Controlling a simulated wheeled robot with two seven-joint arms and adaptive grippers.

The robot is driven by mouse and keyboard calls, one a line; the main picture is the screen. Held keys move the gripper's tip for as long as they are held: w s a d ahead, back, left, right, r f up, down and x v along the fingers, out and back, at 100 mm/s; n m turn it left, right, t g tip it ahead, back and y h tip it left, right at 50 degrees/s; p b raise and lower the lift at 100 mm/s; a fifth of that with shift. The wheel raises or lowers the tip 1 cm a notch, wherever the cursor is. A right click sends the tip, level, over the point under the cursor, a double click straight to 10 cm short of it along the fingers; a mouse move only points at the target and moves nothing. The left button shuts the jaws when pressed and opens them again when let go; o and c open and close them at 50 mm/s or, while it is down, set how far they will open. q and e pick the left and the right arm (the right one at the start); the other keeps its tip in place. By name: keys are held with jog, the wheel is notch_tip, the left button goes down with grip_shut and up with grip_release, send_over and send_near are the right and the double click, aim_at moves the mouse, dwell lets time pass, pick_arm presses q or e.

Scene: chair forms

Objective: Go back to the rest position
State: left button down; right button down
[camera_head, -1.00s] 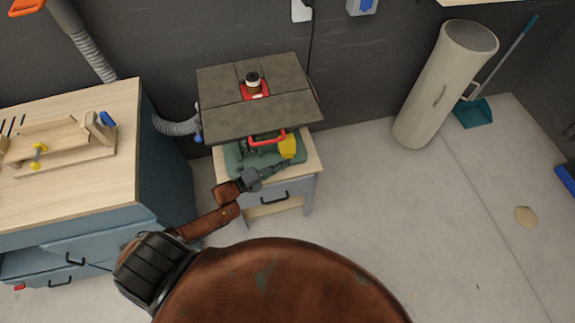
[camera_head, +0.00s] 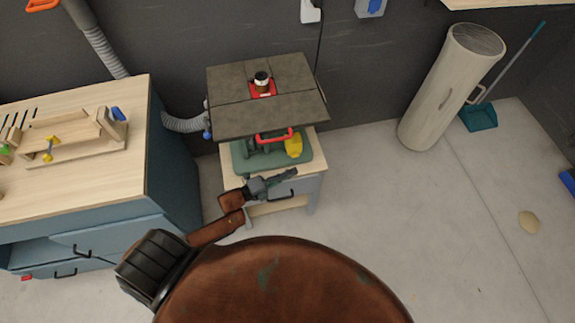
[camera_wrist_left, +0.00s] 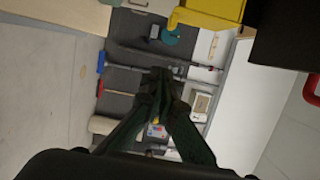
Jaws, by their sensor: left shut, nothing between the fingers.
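My left gripper (camera_head: 294,173) is in front of the router table, over the front edge of its small cabinet. Its fingers are together with nothing between them. In the left wrist view the dark green fingers (camera_wrist_left: 160,76) converge to a shut tip. My brown left arm link (camera_head: 215,229) runs up to it from the lower left. My right gripper is in neither view.
The router table (camera_head: 290,110), with a red handle (camera_head: 273,136) and yellow part (camera_head: 293,146), stands close behind the gripper. A workbench (camera_head: 60,197) is at the left. A beige cylinder (camera_head: 440,95) and teal dustpan (camera_head: 480,117) stand at the right. Floor there is mostly clear.

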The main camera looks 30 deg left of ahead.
pick_arm(q)
jog(key=v, duration=0.9)
jog(key=shift+a, duration=0.2)
jog(key=shift+w+f, duration=0.1)
jog(key=shift+w, duration=0.05)
